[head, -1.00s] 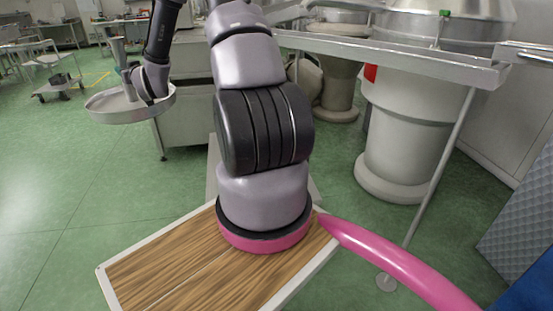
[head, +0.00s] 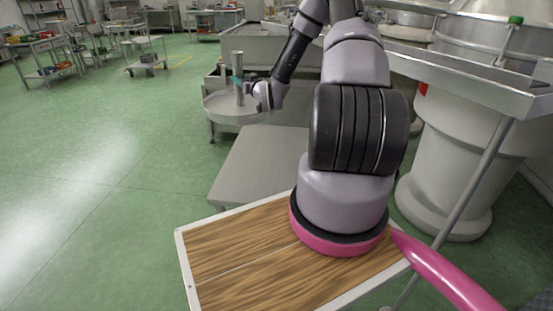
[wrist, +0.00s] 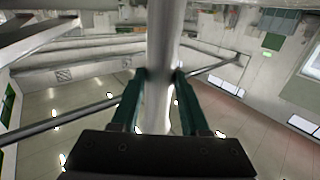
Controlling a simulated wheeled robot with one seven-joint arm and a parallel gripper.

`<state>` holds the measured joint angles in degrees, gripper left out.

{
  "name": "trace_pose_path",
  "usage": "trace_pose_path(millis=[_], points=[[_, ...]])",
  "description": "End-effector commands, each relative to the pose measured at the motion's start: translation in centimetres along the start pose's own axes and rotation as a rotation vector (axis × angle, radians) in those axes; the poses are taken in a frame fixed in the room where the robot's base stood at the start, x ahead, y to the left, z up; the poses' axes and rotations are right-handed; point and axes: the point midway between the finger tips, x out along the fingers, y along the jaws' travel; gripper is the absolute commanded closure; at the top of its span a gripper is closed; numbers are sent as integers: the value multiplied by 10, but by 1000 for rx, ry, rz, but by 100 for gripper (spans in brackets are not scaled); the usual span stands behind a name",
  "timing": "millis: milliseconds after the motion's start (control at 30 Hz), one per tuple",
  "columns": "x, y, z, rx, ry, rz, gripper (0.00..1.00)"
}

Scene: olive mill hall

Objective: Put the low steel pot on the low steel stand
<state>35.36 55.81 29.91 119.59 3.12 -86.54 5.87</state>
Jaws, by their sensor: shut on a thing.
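The low steel pot (head: 218,112) is a wide, shallow round dish with an upright steel post (head: 238,63) rising from its middle. My gripper (head: 239,79) is shut on this post, and its teal fingers also close on the post in the wrist view (wrist: 158,88). The pot looks level and held up in the air. The low steel stand (head: 258,165) appears as a flat grey top, nearer to me and below the pot in the picture. My arm hides its right part. The pot does not appear to touch it.
A grey steel cabinet or trough (head: 270,45) is behind the pot. A large pale vessel (head: 450,150) and a steel rail (head: 470,80) stand at the right. Carts (head: 50,58) are at the far left. Green floor (head: 90,160) is open on the left.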

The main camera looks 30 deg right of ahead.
Motion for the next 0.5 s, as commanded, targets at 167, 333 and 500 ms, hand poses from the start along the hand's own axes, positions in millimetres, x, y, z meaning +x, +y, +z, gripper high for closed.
trace_pose_path(millis=[167,333,500], points=[[-11,39,64,6,-1,-45,100],[-34,68,125,6,-1,-94,100],[-60,84,175,4,1,-134,100]])
